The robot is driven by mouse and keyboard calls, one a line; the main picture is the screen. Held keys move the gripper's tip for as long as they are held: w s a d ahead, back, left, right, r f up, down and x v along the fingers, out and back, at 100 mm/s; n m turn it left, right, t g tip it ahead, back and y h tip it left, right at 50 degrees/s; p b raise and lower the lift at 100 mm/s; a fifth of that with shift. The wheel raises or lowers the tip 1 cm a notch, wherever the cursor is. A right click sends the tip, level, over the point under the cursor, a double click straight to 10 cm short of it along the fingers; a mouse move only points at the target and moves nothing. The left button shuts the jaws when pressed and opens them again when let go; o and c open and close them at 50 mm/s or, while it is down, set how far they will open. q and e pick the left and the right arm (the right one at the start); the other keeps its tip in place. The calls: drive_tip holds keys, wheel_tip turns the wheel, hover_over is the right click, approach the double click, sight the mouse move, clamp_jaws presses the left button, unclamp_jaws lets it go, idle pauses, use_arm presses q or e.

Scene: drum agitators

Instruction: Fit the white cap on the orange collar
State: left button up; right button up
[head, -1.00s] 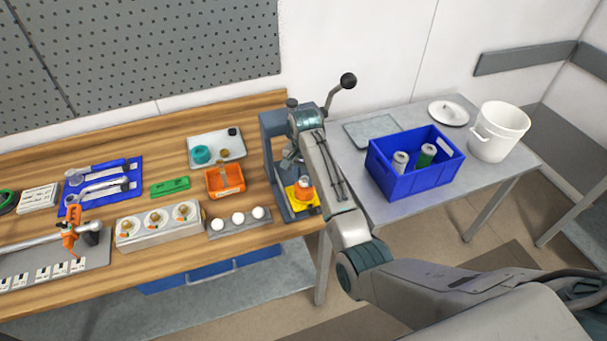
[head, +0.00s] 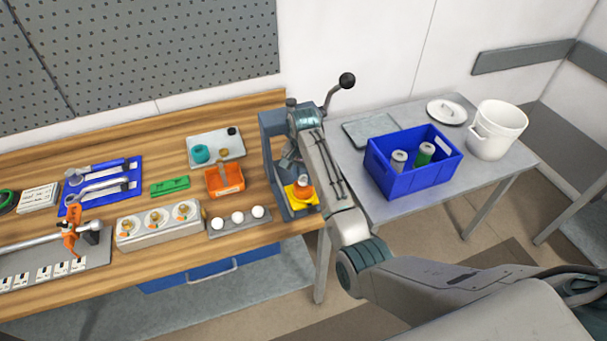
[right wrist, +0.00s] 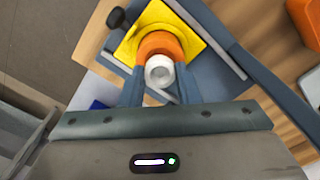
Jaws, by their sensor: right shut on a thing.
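The white cap (right wrist: 160,70) is between the two fingers of my right gripper (right wrist: 159,82), which is shut on it. In the head view the cap (head: 303,181) shows as a small pale shape just above the orange collar (head: 302,193). The collar also shows in the right wrist view (right wrist: 158,43), lined up behind the cap, on a yellow plate (right wrist: 128,46) in the press. I cannot tell whether the cap touches the collar or sits straight on it. My right gripper (head: 297,172) is partly hidden by its arm in the head view. My left gripper is out of view.
The grey press (head: 272,150) with its black-knobbed lever closely surrounds the gripper. A grey rack (head: 227,229) with three white round pieces and an orange bin (head: 233,187) stand to the left. A blue crate (head: 410,183) with cans stands on the right table.

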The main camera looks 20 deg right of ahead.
drive_tip(key=shift+f, duration=0.3)
drive_tip(key=shift+f, duration=0.3)
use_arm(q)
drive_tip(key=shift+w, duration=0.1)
use_arm(e)
drive_tip(key=shift+f, duration=0.15)
idle(1.3)
drive_tip(key=o, duration=1)
drive_tip(key=shift+s, duration=0.1)
